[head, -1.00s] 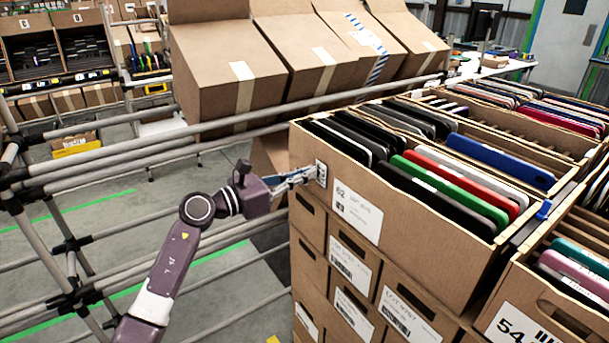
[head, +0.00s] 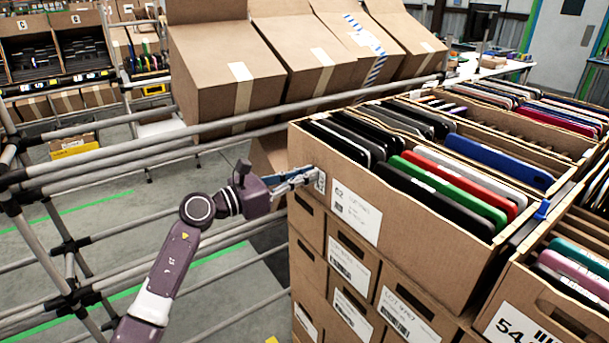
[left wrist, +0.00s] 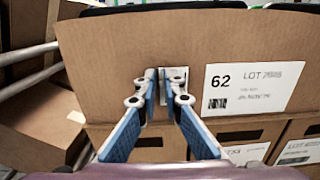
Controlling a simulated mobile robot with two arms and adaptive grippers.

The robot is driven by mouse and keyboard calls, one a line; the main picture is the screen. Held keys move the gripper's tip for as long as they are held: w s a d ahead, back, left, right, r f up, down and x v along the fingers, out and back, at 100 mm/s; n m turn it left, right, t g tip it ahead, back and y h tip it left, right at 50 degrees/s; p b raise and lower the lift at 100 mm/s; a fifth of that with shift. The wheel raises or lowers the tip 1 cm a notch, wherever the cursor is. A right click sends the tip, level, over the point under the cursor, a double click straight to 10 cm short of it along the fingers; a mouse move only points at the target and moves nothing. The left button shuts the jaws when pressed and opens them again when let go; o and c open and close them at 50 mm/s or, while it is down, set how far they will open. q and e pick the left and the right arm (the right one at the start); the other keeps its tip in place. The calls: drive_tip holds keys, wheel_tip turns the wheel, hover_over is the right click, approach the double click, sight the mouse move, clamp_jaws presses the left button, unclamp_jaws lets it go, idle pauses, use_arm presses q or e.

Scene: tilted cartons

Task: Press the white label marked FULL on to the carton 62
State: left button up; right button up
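The carton 62 (head: 440,215) is an open brown box of upright coloured devices, on top of stacked cartons. Its printed white 62 sheet (head: 357,215) is on its front; the sheet also shows in the left wrist view (left wrist: 255,88). My left gripper (head: 311,177) is at the carton's front face, left of that sheet. In the left wrist view its blue-padded fingers (left wrist: 160,76) are nearly together, closed on a small white label (left wrist: 178,76). The label (head: 320,182) is against or very near the cardboard; its print is unreadable. My right gripper is not in view.
Grey pipe rails (head: 110,160) run behind my left arm. Several tilted brown cartons (head: 228,75) stand on the rack behind. Carton 54 (head: 520,310) is at the lower right. The floor at left is partly open between the rails.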

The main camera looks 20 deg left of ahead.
use_arm(q)
drive_tip(key=o, duration=0.3)
drive_tip(key=shift+o, duration=0.2)
drive_tip(key=b+v, duration=0.3)
drive_tip(key=v, duration=1.5)
